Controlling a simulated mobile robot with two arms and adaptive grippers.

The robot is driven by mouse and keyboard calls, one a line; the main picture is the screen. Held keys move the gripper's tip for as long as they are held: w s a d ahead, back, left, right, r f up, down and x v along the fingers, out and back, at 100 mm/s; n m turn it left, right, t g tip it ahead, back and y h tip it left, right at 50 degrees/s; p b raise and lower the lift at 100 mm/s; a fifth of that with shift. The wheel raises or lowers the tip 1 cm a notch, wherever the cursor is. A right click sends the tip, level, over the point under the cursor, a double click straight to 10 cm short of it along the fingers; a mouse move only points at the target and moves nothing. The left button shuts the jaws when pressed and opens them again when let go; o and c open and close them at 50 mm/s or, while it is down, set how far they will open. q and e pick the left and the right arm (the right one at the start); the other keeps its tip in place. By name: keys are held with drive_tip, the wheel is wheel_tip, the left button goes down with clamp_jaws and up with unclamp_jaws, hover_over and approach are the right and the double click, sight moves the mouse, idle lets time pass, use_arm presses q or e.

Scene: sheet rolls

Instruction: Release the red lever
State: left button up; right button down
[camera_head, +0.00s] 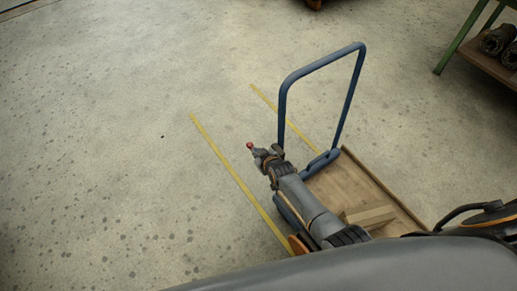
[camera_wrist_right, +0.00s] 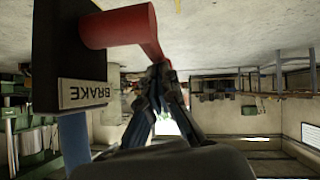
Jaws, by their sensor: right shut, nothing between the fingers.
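The red lever (camera_wrist_right: 118,26) shows large at the top of the right wrist view, with a thick round grip and a thinner red arm. It is on a dark box with a label (camera_wrist_right: 85,93) reading BRAKE. In the head view only a small red tip (camera_head: 249,145) of the lever shows, beside my right gripper (camera_head: 260,155). In the wrist view the right gripper's fingers (camera_wrist_right: 160,72) are closed together just below the red arm's end. I cannot tell whether they touch it. My left gripper is out of view.
A cart with a blue push handle (camera_head: 318,62) and a wooden deck (camera_head: 345,181) stands beside my right arm, with a wooden block (camera_head: 368,215) on it. Yellow floor lines (camera_head: 225,162) run nearby. The floor at left is clear. A green-legged table (camera_head: 462,38) holds rolls (camera_head: 497,40) at upper right.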

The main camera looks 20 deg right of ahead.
drive_tip(key=shift+w+f, duration=0.15)
drive_tip(key=shift+f, duration=0.15)
drive_tip(key=shift+w+a+f+b, duration=0.1)
drive_tip(key=shift+b, duration=0.25)
idle(0.3)
drive_tip(key=s+r+p, duration=0.6)
drive_tip(key=s+r, duration=0.1)
drive_tip(key=r, duration=0.3)
drive_tip(key=shift+s+d+r, duration=0.2)
drive_tip(key=shift+d+r, duration=0.05)
drive_tip(key=shift+r, duration=0.1)
